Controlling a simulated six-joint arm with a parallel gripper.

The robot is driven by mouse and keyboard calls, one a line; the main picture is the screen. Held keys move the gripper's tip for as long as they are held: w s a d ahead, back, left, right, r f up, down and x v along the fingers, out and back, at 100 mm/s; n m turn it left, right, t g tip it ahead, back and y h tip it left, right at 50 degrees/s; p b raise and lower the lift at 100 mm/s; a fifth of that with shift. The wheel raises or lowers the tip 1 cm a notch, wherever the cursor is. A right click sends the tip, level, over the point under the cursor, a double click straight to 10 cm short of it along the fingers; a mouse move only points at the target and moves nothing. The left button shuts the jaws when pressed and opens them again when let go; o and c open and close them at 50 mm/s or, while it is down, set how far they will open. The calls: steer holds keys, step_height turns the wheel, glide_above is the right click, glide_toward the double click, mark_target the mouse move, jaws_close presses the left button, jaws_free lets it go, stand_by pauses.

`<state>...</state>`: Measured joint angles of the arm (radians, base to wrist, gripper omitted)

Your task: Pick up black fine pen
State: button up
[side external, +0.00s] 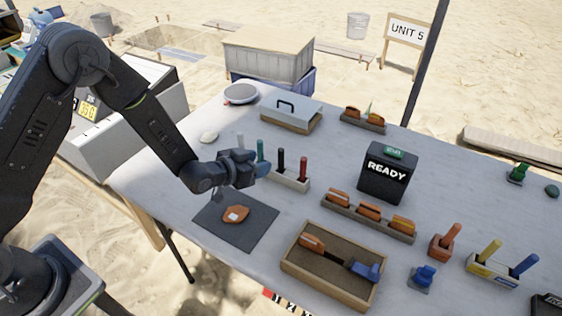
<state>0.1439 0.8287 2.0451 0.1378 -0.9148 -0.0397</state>
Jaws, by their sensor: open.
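A black pen (281,160) stands upright in a light pen holder (292,182) near the middle of the table. A green pen (260,150) stands to its left and a red pen (304,168) to its right. A pale pen (241,142) stands further left. My gripper (262,170) is open, just left of the black pen in the picture, in front of the holder's left part. I see nothing clearly held in it. The gripper hides the left end of the holder and the lower parts of the pens there.
A dark mat (255,237) with an orange shard (236,213) lies below my gripper. A wooden tray (290,263) lies at the front. A black READY box (385,180) and a rack of orange pieces (345,210) stand right. A lidded box (291,115) is behind.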

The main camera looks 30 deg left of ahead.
mark_target(279, 157)
steer(key=x, duration=1)
steer(key=shift+w+a+f, duration=0.25)
steer(key=shift+f, duration=0.1)
steer(key=shift+w+d+f, duration=0.2)
steer(key=shift+w+f, duration=0.05)
steer(key=shift+w, duration=0.4)
jaws_close()
